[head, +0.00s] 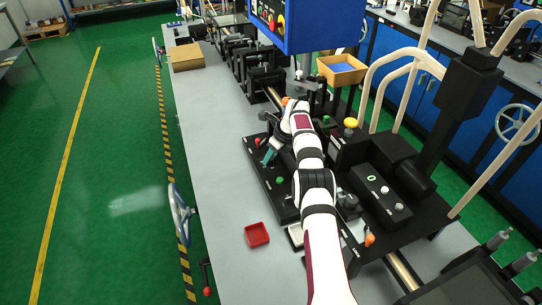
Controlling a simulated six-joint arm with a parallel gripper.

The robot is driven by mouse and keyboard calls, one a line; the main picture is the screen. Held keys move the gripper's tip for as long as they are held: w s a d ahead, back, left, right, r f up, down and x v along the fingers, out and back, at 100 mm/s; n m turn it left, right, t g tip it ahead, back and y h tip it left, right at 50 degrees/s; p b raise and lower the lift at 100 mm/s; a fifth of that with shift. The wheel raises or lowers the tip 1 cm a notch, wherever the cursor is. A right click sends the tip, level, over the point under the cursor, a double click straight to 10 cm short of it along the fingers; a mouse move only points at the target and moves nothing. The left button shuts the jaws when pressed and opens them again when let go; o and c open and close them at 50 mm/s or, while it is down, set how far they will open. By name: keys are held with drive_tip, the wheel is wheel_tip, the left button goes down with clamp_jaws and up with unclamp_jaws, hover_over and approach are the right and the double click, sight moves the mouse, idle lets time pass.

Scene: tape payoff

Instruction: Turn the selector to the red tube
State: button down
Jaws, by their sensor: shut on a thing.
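My white and dark red arm reaches up over a black control panel (257,182) on the grey bench. A red knob (257,141) is just left of the gripper. A green button (279,180) is below it. I cannot make out a red tube.
A red tray (257,235) stands on the bench near the panel's lower end. A black machine (380,185) with pale bent tubes (405,62) is on the right. A blue box (312,25) hangs above.

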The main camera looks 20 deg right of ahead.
idle(0.4)
drive_tip(key=c, duration=0.5)
unclamp_jaws()
